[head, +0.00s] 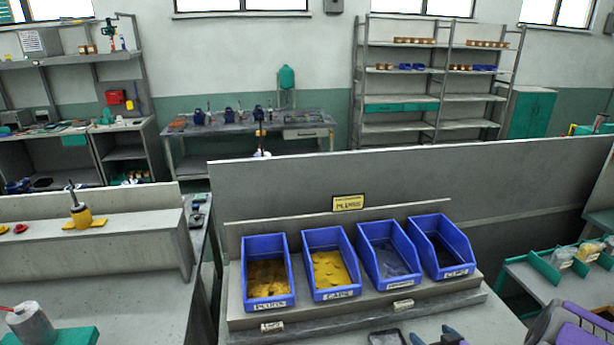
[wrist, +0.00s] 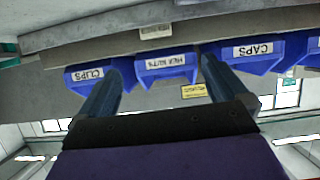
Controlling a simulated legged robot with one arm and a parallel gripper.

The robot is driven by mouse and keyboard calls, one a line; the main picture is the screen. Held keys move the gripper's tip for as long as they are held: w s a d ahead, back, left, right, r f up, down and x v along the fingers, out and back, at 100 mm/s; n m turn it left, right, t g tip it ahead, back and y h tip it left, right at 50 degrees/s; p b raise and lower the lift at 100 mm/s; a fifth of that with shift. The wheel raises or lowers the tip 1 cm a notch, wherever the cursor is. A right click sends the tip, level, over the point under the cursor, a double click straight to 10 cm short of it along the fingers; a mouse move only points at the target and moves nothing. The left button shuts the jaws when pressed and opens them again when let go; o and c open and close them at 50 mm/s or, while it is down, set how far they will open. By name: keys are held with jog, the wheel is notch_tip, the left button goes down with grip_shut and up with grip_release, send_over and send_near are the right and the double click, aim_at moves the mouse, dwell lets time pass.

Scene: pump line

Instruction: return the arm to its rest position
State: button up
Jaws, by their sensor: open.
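My gripper (head: 435,338) shows only by its dark fingertips at the bottom edge of the head view, in front of the bin shelf. In the wrist view, which is upside down, my gripper (wrist: 163,62) has its two blue-grey fingers spread apart with nothing between them. The fingers point toward the blue bins, overlapping them in the picture; the exact gap is unclear. A purple part of my arm (head: 580,330) shows at the lower right of the head view. Most of the arm is out of frame.
A grey shelf holds blue bins: plugs (head: 268,302), caps (head: 335,293), one with grey parts (head: 400,283) and clips (head: 455,270). A grey partition (head: 280,185) stands behind. A dark tray (head: 387,337) lies in front. Green trays (head: 560,250) stand right.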

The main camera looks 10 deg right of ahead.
jog(key=s+a+r+g+h, duration=0.2)
jog(key=s+a+r+g, duration=0.3)
jog(key=r, duration=0.3)
jog(key=s+a+r+g+h, duration=0.1)
jog(key=s+a+r+g, duration=0.35)
jog(key=a+r, duration=0.2)
jog(key=s+a+r+g+y, duration=0.1)
jog(key=s+a+r, duration=0.3)
jog(key=s+a, duration=0.4)
jog(key=s+a+r+g+y, duration=0.1)
jog(key=s+a+r+g, duration=0.3)
jog(key=s+a, duration=0.5)
jog(key=s+r, duration=0.1)
jog(key=s, duration=0.7)
jog(key=shift+r+m, duration=0.25)
jog(key=shift+m, duration=0.15)
